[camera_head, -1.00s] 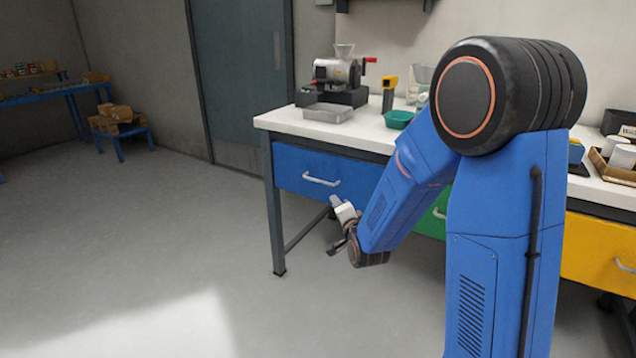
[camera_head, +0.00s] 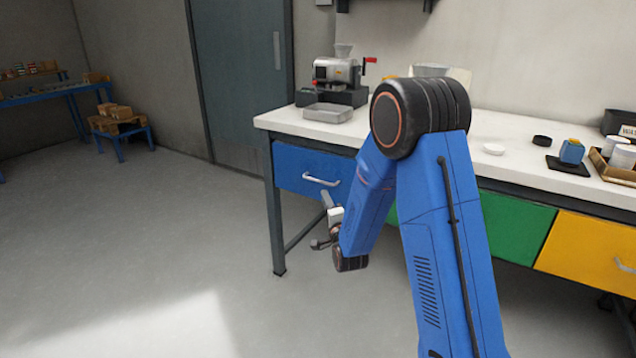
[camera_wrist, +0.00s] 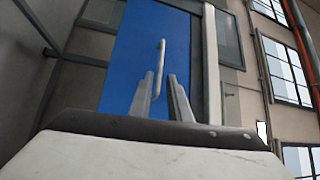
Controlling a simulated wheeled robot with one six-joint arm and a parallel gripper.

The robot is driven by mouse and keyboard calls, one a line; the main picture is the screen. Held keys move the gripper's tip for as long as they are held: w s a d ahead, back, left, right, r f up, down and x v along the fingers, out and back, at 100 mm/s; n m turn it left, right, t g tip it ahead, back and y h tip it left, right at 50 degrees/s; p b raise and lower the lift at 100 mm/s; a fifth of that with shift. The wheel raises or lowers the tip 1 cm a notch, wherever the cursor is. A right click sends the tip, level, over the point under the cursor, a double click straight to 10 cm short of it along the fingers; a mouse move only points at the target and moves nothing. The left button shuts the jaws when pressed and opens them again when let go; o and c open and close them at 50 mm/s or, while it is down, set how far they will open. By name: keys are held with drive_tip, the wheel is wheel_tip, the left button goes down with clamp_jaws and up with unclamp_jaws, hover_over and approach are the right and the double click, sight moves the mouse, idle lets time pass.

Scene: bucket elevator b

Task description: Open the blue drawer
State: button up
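The blue drawer (camera_head: 297,165) is the leftmost drawer under the white worktop and looks shut. Its pale bar handle (camera_head: 322,181) is in clear view. My gripper (camera_head: 326,197) is just below the handle in the head view, at the drawer's front. In the wrist view the blue front (camera_wrist: 135,45) appears turned on its side, with the handle (camera_wrist: 162,60) upright. There the two fingers of my gripper (camera_wrist: 160,82) are apart, and the handle's lower end shows between them. I cannot tell whether they touch it. My arm hides the drawer's right part.
A green drawer (camera_head: 515,228) and a yellow drawer (camera_head: 590,250) are to the right. The worktop (camera_head: 470,150) holds a metal machine (camera_head: 338,75), a grey tray (camera_head: 328,112) and a blue cup (camera_head: 571,151). The table leg (camera_head: 277,225) stands left of my gripper.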

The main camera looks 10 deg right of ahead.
sight(318, 181)
drive_tip(key=w, duration=0.4)
drive_tip(key=w+r, duration=0.1)
drive_tip(key=w, duration=0.6)
drive_tip(key=shift+w+a+r, duration=0.3)
drive_tip(key=shift+w, duration=0.05)
clamp_jaws()
